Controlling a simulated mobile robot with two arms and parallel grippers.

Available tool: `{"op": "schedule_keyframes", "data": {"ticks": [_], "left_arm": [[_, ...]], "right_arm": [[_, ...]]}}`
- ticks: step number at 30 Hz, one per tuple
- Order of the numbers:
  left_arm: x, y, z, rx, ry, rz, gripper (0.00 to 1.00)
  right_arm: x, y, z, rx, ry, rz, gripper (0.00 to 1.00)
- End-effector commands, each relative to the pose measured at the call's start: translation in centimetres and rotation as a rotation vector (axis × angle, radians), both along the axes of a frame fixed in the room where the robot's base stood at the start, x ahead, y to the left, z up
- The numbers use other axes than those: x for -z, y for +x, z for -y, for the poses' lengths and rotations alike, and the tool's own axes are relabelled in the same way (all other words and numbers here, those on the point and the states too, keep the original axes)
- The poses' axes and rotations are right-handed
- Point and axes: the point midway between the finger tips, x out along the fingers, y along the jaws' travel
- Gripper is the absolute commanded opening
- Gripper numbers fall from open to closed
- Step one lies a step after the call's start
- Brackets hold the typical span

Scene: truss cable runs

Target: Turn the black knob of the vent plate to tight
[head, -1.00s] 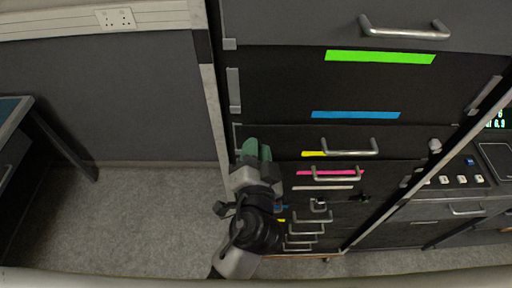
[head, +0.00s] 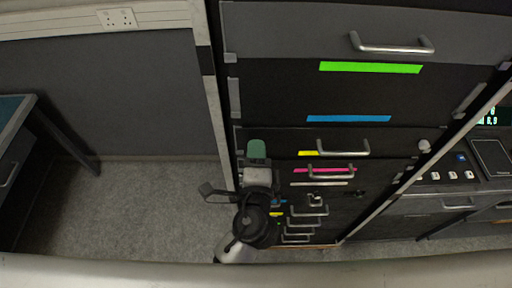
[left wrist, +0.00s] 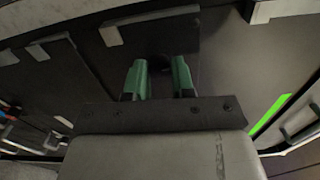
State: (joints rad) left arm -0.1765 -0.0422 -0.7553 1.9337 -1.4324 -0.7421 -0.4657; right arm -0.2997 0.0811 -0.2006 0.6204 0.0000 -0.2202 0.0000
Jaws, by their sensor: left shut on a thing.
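My left gripper (head: 257,158) is at the left side of the rack front in the head view, with one green finger showing. In the left wrist view its two green fingers (left wrist: 160,80) stand a little apart, around a small dark thing that looks like the black knob (left wrist: 160,63). The knob is mostly hidden there and fully hidden behind the gripper in the head view. The dark panel behind the fingers looks like the vent plate (left wrist: 112,62). Any tight mark or pointer cannot be made out. My right gripper is not in view.
The rack has several drawers with metal handles (head: 343,148) and green, blue (head: 349,118), yellow and pink strips. A light round knob (head: 424,146) sits to the right. A console with buttons (head: 452,176) stands further right. The floor (head: 130,215) at left is clear.

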Motion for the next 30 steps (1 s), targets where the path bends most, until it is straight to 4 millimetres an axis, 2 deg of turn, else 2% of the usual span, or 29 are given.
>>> {"op": "schedule_keyframes", "data": {"ticks": [12, 28, 29, 30], "left_arm": [[-0.16, 0.09, -0.09, -0.003, 0.181, 0.003, 0.01], [-0.12, 0.11, -0.10, -0.004, 0.204, 0.004, 0.01], [-0.12, 0.11, -0.10, -0.004, 0.204, 0.004, 0.26], [-0.12, 0.10, -0.10, -0.004, 0.203, 0.004, 0.32]], "right_arm": [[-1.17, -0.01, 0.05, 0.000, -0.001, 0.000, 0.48], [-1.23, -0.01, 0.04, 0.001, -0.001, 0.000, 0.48], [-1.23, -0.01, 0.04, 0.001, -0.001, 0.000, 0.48], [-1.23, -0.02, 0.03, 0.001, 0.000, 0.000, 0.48]]}}
